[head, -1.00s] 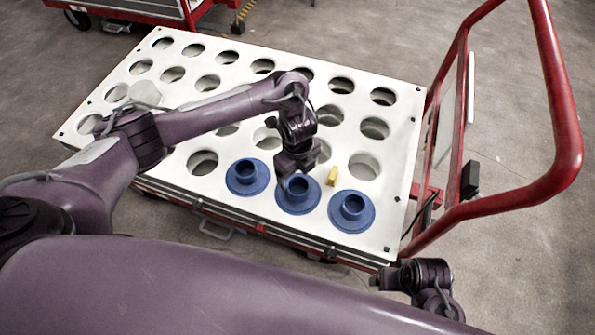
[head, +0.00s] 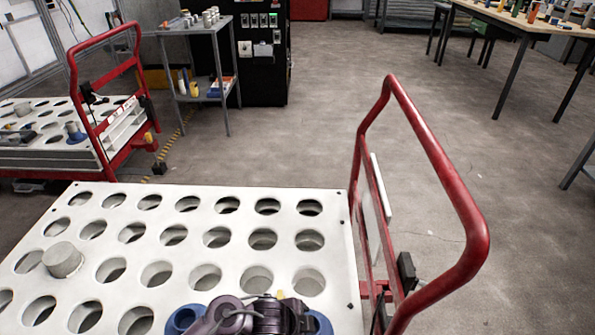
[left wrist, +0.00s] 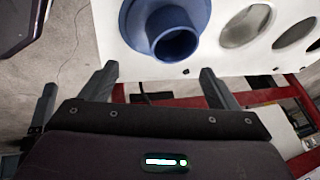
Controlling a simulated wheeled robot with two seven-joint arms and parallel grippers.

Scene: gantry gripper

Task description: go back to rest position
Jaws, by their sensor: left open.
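In the left wrist view my left gripper (left wrist: 157,70) is open, with its fingers spread wide and nothing between them. A blue flanged ring (left wrist: 176,42) lies on the white holed panel (left wrist: 265,62) beyond the fingers, apart from them. In the head view a dark wrist part of my arm (head: 258,316) shows at the bottom edge, over the near part of the white panel (head: 345,250). The fingers are hidden there. Parts of blue rings (head: 183,318) show on both sides of it. My right gripper is not in view.
The red cart handle (head: 440,165) rises at the panel's right side. A grey cylinder (head: 63,260) stands on the panel at left. A second red cart (head: 100,120), a small shelf (head: 205,90) and a table (head: 510,22) stand farther back. The floor at right is clear.

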